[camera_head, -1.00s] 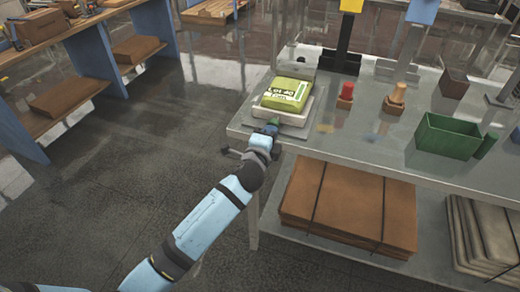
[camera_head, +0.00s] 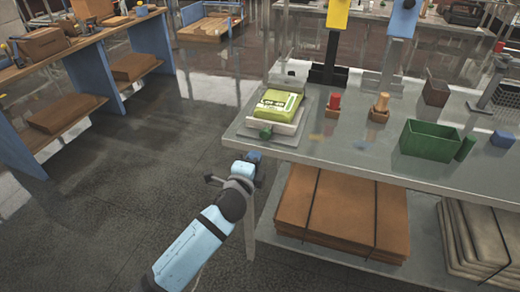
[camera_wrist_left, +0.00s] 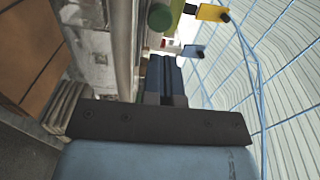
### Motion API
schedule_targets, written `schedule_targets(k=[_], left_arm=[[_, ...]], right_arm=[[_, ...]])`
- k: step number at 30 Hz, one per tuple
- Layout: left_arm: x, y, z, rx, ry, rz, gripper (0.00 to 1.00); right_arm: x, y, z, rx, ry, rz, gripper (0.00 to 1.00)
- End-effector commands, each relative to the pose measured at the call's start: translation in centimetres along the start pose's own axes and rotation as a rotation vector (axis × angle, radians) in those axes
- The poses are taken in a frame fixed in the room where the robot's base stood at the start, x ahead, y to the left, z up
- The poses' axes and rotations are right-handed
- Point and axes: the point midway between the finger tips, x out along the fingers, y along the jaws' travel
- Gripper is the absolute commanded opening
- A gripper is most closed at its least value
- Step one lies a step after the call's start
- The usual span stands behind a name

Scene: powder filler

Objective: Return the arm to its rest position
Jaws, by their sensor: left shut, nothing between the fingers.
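My left arm comes in from the bottom of the head view. Its gripper (camera_head: 254,157) is just off the near left corner of the metal table, apart from it. In the left wrist view the dark fingers (camera_wrist_left: 165,80) are together with nothing between them. A green and white bag (camera_head: 277,104) lies on a scale (camera_head: 256,131) at the table's left end. A green knob (camera_head: 266,133) sits at the scale's front; a round green thing also shows in the left wrist view (camera_wrist_left: 160,17). My right gripper is not in view.
The metal table (camera_head: 340,160) holds a green bin (camera_head: 428,139), a red-topped piece (camera_head: 334,102) and an orange-topped piece (camera_head: 380,104) in small holders. Strapped brown cardboard (camera_head: 340,212) lies on the lower shelf. A blue-ended workbench (camera_head: 92,70) stands at the left. The floor between is clear.

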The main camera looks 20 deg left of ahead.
Motion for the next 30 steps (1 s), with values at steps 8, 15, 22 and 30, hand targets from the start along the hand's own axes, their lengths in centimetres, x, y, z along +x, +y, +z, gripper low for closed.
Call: schedule_targets(k=[8,15,22,30], left_arm=[[-5.2,0.1,0.0,0.001,0.0,0.002,0.0],[-6.4,0.1,0.0,0.001,0.0,0.001,0.0],[-10.1,5.2,0.2,-0.288,0.003,0.151,0.0],[-20.6,14.9,0.0,-1.025,-0.117,0.481,0.0]], right_arm=[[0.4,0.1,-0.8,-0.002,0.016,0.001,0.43],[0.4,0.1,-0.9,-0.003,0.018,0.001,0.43],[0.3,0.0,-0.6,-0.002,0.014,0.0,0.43],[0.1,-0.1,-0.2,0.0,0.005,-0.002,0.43]])
